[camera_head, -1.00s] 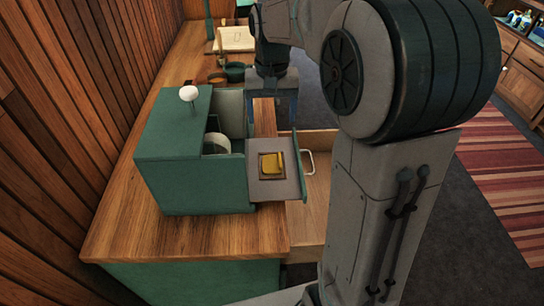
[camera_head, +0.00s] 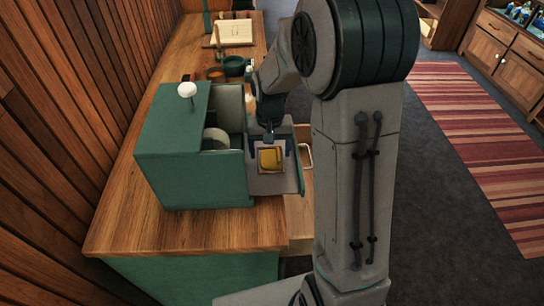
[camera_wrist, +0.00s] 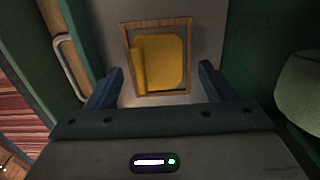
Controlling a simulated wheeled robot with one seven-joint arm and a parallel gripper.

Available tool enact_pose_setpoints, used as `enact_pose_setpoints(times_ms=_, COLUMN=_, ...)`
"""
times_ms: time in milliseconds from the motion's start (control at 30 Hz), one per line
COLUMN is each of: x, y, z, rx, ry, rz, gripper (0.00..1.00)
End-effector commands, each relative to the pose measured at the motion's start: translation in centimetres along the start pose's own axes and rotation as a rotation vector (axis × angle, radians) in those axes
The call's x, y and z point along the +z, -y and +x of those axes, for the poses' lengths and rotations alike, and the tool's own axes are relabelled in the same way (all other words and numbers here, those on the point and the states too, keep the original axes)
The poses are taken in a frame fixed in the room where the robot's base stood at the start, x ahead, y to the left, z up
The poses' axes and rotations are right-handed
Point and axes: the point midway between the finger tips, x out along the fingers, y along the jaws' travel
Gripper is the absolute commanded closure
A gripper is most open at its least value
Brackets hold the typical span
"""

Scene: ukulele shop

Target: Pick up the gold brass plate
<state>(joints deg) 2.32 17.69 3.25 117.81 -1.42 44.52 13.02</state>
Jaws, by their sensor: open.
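The gold brass plate (camera_head: 270,159) lies in a small wooden frame on the pale inner face of the green box's lowered flap (camera_head: 268,185). In the wrist view the plate (camera_wrist: 164,62) is a yellow, rounded square inside the brown frame (camera_wrist: 128,58). My gripper (camera_head: 270,153) is open and empty, close to the plate. In the wrist view its two dark fingers (camera_wrist: 158,82) stand apart on either side of the frame's near edge. I cannot tell the exact height of the fingertips above the plate.
The green box (camera_head: 195,175) with a white knob (camera_head: 187,90) stands open on the wooden counter (camera_head: 190,235), a pale roll (camera_head: 216,139) inside. A drawer with a metal handle (camera_head: 306,157) juts out beside the flap. Dark bowl (camera_head: 234,66) and open book (camera_head: 232,32) lie farther back.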

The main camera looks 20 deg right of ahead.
Motion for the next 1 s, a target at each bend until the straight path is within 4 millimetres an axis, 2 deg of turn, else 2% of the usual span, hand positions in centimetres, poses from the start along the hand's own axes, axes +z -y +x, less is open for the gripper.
enact_pose_setpoints(times_ms=100, x=0.1, y=0.0, z=0.7, rx=0.0, ry=0.001, rz=0.0, gripper=0.24)
enact_pose_setpoints(times_ms=300, x=0.0, y=0.0, z=0.8, rx=0.0, ry=-0.001, rz=0.0, gripper=0.24)
enact_pose_setpoints(times_ms=333, x=0.0, y=0.0, z=0.8, rx=0.0, ry=-0.001, rz=0.0, gripper=0.26)
enact_pose_setpoints(times_ms=500, x=0.0, y=0.0, z=0.8, rx=0.0, ry=0.0, rz=0.0, gripper=0.74)
enact_pose_setpoints(times_ms=533, x=0.0, y=0.0, z=0.8, rx=0.0, ry=0.0, rz=0.0, gripper=0.76)
enact_pose_setpoints(times_ms=833, x=0.0, y=0.0, z=0.6, rx=0.0, ry=-0.001, rz=0.0, gripper=0.76)
enact_pose_setpoints(times_ms=1000, x=-0.1, y=0.0, z=-0.4, rx=-0.001, ry=-0.004, rz=0.0, gripper=0.76)
